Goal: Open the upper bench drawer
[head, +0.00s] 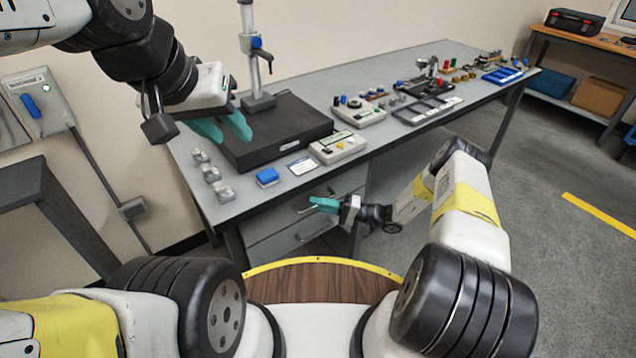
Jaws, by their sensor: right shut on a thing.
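The bench (232,201) has two grey drawers under its left end. The upper bench drawer (284,219) has a bar handle (303,211) on its front. My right gripper (323,203) has teal fingers at the right part of that handle and is shut on it. The fingers hide part of the handle. The upper drawer front looks about flush with the lower drawer (285,243), though the view from above makes this hard to judge. My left gripper (222,130) is above the bench's left end, with its teal fingers apart and nothing between them.
A black plate with a stand (282,135), a blue block (267,176), several small metal blocks (212,173) and a meter box (338,146) are on the bench's left half. Open floor (540,230) lies to the right.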

